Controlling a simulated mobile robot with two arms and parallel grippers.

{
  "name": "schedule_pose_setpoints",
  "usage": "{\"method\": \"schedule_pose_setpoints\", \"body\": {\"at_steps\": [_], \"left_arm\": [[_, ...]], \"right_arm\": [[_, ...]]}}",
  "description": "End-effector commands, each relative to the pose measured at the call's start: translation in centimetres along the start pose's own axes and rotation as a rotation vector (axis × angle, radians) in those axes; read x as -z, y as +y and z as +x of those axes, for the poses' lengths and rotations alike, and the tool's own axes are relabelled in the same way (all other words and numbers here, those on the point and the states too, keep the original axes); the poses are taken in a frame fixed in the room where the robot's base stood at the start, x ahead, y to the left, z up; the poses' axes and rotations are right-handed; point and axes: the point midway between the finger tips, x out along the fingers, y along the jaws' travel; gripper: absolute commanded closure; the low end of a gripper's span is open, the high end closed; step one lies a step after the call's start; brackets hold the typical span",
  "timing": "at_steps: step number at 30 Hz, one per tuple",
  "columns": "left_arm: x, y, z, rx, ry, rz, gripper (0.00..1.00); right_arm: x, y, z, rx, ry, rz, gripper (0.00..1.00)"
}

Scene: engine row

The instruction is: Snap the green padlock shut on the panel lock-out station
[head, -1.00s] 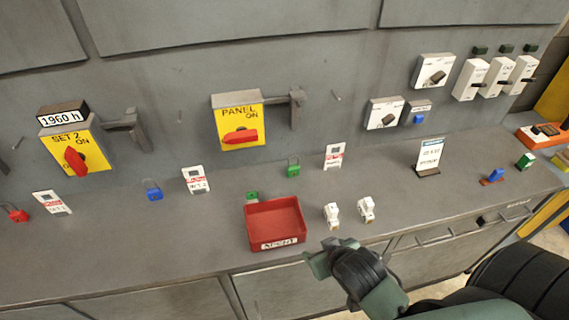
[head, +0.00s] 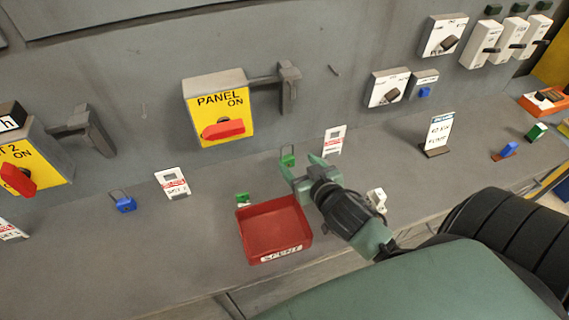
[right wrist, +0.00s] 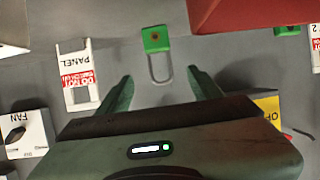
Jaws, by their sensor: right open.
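The green padlock (head: 288,158) lies on the grey bench top near the wall, its shackle attached to its body. In the right wrist view its green body (right wrist: 155,38) is ahead, with the shackle loop pointing toward my gripper. My right gripper (head: 302,167) is open and empty. In the right wrist view its two fingers (right wrist: 161,82) stand either side of the shackle line, just short of the body. The panel lock-out station (head: 218,108) is a yellow box marked PANEL ON with a red handle and a grey bracket (head: 288,88) at its right. My left gripper is out of view.
A red SPENT tray (head: 272,228) stands in front of the padlock, with another green block (head: 243,199) behind it. A white PANEL tag (head: 334,140) lies right of the padlock. A blue padlock (head: 125,204) and a white tag (head: 172,183) lie to the left.

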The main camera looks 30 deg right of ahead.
Motion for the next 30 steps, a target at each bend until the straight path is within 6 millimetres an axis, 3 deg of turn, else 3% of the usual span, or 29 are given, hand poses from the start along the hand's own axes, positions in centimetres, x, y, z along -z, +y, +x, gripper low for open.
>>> {"method": "schedule_pose_setpoints", "body": {"at_steps": [2,8,13,30], "left_arm": [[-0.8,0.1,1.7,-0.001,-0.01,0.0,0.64],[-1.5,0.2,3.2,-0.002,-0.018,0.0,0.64],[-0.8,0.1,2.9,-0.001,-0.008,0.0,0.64],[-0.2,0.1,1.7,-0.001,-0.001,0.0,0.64]], "right_arm": [[-1.5,0.0,0.7,0.0,0.003,0.0,0.35],[-2.9,0.1,1.4,0.001,0.006,0.001,0.35],[-2.7,0.1,2.4,0.001,0.006,0.001,0.35],[-2.8,0.0,9.1,0.001,0.005,0.001,0.35]]}}
